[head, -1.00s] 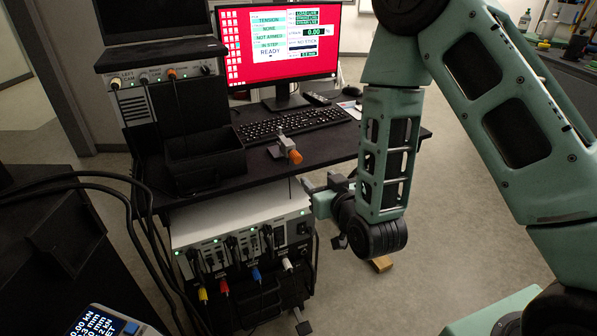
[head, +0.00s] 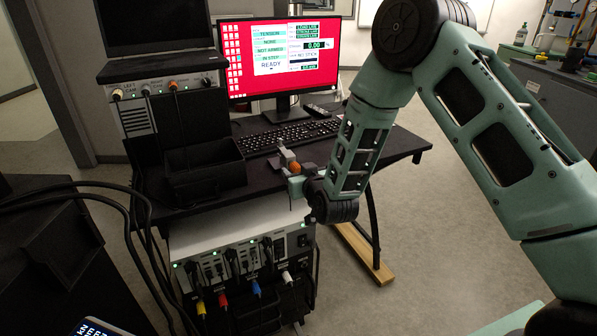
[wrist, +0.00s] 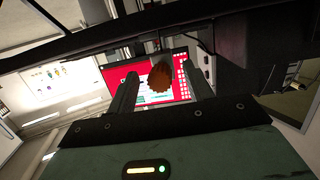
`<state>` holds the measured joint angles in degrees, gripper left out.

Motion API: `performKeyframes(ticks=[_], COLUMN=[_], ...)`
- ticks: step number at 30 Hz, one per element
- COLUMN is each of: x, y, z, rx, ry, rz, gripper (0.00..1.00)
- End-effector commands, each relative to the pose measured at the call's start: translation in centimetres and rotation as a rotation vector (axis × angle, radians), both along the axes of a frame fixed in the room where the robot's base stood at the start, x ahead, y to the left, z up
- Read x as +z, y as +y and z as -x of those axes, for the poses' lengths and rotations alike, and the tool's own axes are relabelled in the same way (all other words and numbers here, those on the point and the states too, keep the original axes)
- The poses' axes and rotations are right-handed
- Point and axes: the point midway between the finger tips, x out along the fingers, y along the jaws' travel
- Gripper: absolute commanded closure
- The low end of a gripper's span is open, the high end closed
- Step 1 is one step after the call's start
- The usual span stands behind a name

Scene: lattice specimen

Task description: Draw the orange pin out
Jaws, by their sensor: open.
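The orange pin (head: 295,168) shows its round knob on a small grey fixture (head: 286,155) at the front edge of the black desk. In the wrist view the ribbed orange knob (wrist: 161,77) faces the camera, with a grey cylindrical body behind it. My gripper (head: 293,184) is at the desk edge, close to the knob in the head view. In the wrist view my gripper (wrist: 162,85) is open, with one finger on each side of the knob and visible gaps between. The pin's shaft is hidden. I cannot tell how deep the knob lies between the fingers.
A monitor (head: 281,62) and a keyboard (head: 289,137) stand behind the fixture. A black open bin (head: 205,172) is to its left. Below the desk is a white unit (head: 235,245) with coloured plugs. Open floor lies to the right.

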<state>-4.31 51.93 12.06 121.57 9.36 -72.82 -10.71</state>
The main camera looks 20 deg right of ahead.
Motion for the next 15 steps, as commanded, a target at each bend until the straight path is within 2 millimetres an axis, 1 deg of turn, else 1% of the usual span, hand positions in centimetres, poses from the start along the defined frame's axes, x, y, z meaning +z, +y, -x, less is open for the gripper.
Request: performKeyframes(ticks=[6,8,9,11,12,15], x=[0.00,0.00,0.01,0.01,0.01,0.02], y=[-0.01,-0.01,-0.01,-0.01,-0.02,-0.04], z=[-0.02,-0.01,-0.01,-0.01,-0.01,-0.01], rx=[0.000,0.000,0.000,0.000,0.000,-0.001], ry=[0.000,0.000,0.000,0.000,0.000,-0.001], rz=[0.000,0.000,0.000,0.000,0.000,0.000], gripper=[0.49,0.65,0.77,0.93,0.96,0.97])
